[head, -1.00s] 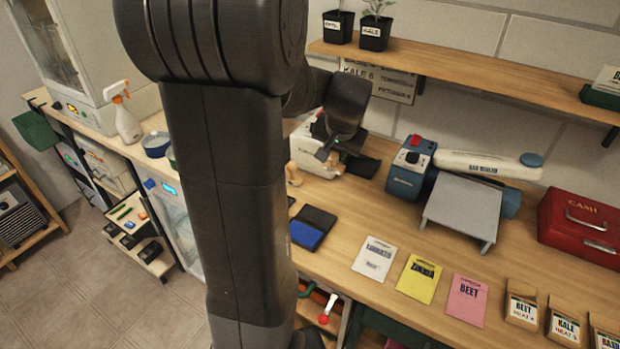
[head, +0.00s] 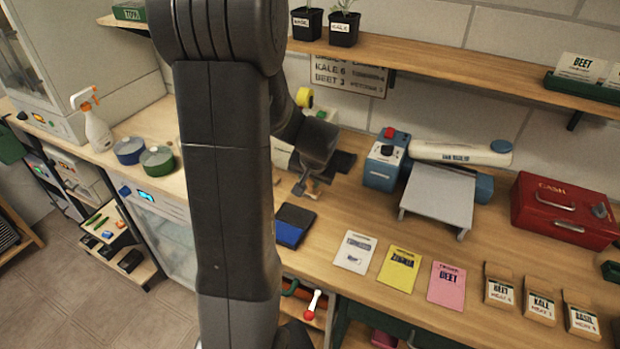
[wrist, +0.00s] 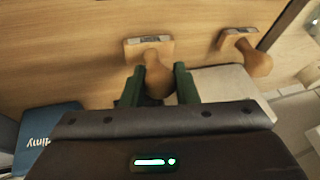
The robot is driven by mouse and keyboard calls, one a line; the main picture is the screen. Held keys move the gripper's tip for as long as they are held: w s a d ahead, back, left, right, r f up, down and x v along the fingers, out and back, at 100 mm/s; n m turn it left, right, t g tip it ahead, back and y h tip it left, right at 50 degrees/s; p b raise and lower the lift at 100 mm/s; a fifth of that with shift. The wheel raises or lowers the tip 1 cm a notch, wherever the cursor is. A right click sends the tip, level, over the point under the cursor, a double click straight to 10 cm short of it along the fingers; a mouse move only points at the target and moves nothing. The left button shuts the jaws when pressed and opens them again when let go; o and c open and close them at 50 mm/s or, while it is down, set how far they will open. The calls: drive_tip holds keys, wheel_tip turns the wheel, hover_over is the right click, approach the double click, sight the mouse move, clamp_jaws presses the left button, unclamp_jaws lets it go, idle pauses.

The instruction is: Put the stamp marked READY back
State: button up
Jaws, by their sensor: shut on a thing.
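My gripper (wrist: 160,74) has green fingers, one on each side of the rounded wooden handle of a stamp (wrist: 153,58), and is shut on it. The stamp's flat base carries a small label strip that is too small to read, so I cannot tell if it says READY. A second wooden stamp (wrist: 243,52) lies to the right in the wrist view; its label is unreadable too. In the head view my gripper (head: 303,187) is low over the bench at a pale wooden stamp (head: 312,193). Whether the held stamp touches the bench is unclear.
A blue and black ink pad (head: 291,234) lies in front of my gripper. Seed packets, the nearest white (head: 355,252), lie to the right. A blue device (head: 384,168), a grey stand (head: 437,192) and a red cash box (head: 560,211) stand behind. My arm hides part of the bench.

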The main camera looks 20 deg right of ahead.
drive_tip(key=shift+f, duration=0.15)
drive_tip(key=o, duration=0.4)
drive_tip(key=shift+f, duration=0.1)
drive_tip(key=o, duration=0.4)
drive_tip(key=shift+r, duration=0.35)
drive_tip(key=v, duration=1.1)
drive_tip(key=shift+s+a+r, duration=0.1)
drive_tip(key=shift+s+r, duration=0.15)
drive_tip(key=shift+r, duration=0.05)
